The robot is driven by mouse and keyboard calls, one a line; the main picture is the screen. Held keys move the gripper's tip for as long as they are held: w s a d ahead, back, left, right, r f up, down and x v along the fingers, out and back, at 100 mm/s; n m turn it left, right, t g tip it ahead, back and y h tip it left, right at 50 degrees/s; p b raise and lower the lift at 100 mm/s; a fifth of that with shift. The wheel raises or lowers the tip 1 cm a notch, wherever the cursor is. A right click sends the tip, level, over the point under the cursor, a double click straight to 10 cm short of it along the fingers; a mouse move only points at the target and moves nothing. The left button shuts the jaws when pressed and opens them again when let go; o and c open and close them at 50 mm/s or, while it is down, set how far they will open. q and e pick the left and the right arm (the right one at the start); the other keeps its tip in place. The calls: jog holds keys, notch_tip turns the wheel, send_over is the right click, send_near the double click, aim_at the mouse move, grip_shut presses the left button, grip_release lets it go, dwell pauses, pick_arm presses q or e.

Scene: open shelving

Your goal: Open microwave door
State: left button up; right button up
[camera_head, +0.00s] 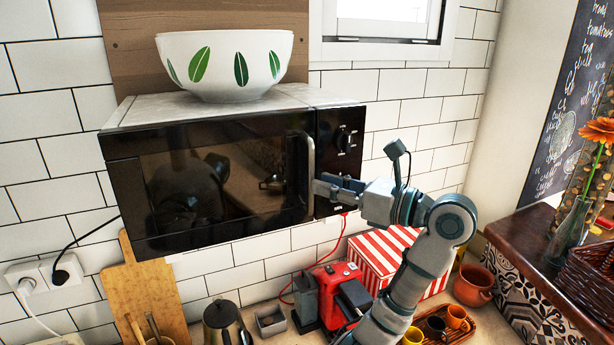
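The black microwave (225,165) is fixed high against the tiled wall. Its dark glass door (225,185) looks closed, and the glass reflects the room. The pale upright door handle (309,160) is at the door's right edge, left of the control panel with a round knob (344,142).
A white bowl with green leaves (225,62) stands on top of the microwave. Below are a red machine (336,290), a red-striped box (382,262), a kettle (226,322) and a cutting board (146,290). The space in front of the door looks clear.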

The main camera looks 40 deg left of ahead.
aim_at(309, 175)
pick_arm(q)
jog(key=shift+s+a+r+p, duration=0.15)
jog(key=shift+s+a, duration=0.1)
jog(key=shift+a, duration=0.7)
jog(key=shift+s+a+r+p, duration=0.1)
jog(key=shift+s+a+p, duration=0.1)
jog(key=shift+a, duration=0.9)
jog(key=c, duration=0.4)
jog(key=shift+s, duration=0.1)
grip_shut()
